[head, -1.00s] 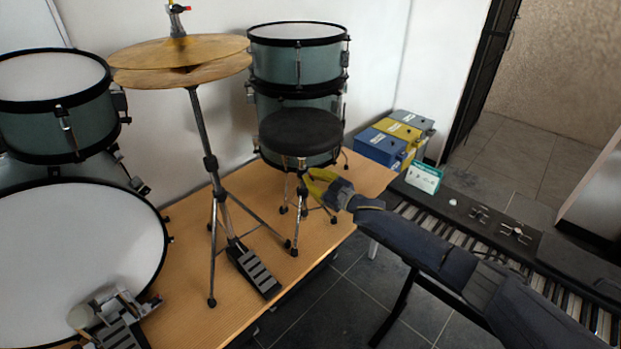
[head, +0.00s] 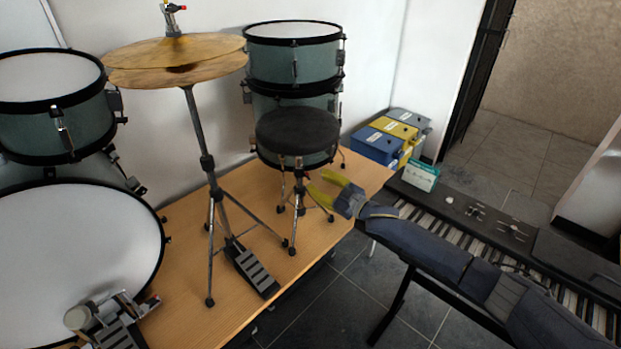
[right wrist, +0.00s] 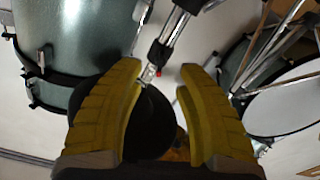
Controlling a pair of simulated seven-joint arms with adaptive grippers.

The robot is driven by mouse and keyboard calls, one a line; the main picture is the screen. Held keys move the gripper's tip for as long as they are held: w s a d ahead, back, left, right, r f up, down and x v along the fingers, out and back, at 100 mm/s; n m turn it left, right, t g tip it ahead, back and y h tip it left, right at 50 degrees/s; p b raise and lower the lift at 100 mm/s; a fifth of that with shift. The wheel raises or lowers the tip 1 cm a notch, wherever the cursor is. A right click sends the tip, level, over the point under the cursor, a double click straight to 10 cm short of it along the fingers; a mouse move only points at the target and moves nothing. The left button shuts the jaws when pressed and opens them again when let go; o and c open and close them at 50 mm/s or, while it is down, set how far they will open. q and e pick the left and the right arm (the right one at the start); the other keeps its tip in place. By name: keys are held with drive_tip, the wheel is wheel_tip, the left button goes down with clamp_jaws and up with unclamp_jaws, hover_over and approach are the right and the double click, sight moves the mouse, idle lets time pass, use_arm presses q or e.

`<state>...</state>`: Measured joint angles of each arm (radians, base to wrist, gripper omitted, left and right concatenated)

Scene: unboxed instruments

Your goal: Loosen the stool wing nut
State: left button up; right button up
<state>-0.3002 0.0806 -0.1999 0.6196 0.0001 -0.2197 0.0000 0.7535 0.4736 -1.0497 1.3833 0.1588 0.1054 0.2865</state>
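The stool has a round black seat (head: 298,131) and a thin metal post and legs, and it stands on the wooden table. The wing nut is too small to make out in the head view; in the right wrist view a small shiny metal piece (right wrist: 148,76) beside a black collar shows by the left finger and may be it. My right gripper (head: 318,186), with yellow fingers, is just right of the stool post, below the seat. In the right wrist view its fingers (right wrist: 158,90) are spread, with nothing clamped between them. My left gripper is not in view.
The hi-hat stand with brass cymbals (head: 178,60) stands left of the stool. Teal drums (head: 293,62) are behind it, and a bass drum (head: 75,260) is at left. A keyboard (head: 470,240) and blue and yellow boxes (head: 392,138) are at right.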

drive_tip(key=v, duration=0.6)
drive_tip(key=shift+s+d, duration=0.25)
drive_tip(key=shift+d, duration=0.05)
drive_tip(key=shift+o, duration=0.3)
drive_tip(key=shift+r, duration=0.1)
